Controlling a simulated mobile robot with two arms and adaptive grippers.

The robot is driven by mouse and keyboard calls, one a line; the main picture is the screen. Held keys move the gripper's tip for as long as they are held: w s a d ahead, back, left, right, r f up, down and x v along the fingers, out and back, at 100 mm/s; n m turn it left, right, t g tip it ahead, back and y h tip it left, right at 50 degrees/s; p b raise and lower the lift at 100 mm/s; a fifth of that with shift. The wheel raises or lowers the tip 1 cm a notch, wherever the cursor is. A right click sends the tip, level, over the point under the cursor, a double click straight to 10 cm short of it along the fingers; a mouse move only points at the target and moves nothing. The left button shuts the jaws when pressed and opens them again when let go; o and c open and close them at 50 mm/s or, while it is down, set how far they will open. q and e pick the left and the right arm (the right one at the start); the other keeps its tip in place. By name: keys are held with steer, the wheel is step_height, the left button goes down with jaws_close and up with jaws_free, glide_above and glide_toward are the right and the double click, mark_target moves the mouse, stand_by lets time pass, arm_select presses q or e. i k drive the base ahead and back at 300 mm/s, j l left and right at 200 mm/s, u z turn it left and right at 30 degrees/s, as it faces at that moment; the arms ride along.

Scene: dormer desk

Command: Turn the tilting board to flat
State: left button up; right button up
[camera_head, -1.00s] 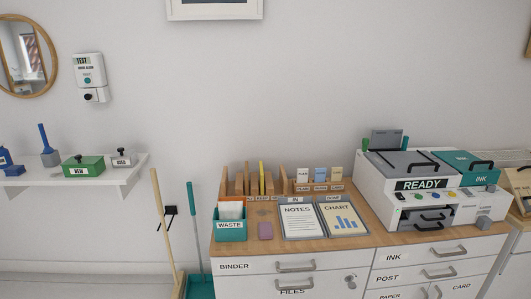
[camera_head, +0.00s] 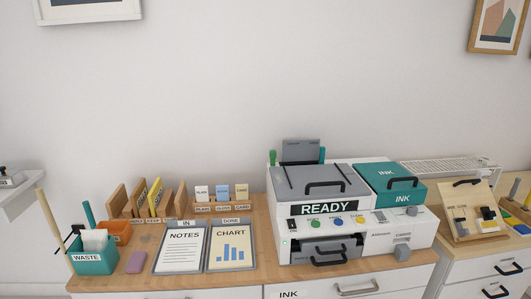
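The tilting board is most likely the light wooden panel (camera_head: 466,207) at the right of the head view. It leans back at a slope on the right-hand cabinet and carries small black, grey and yellow parts. A dark handle or bar shows at its top edge. Its lower front edge rests near the cabinet's front; how it is hinged is too small to tell. Neither of my grippers is in view.
A white printer (camera_head: 350,225) with a READY sign stands left of the board. A wooden stand with coloured pieces (camera_head: 515,212) is to its right. A waste box (camera_head: 93,255) and NOTES and CHART trays (camera_head: 181,249) sit further left. A white rack (camera_head: 440,168) is behind.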

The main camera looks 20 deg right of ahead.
mark_target(462, 198)
steer(key=l, duration=1.4)
steer(key=l+z, duration=0.1)
steer(key=l, duration=1.3)
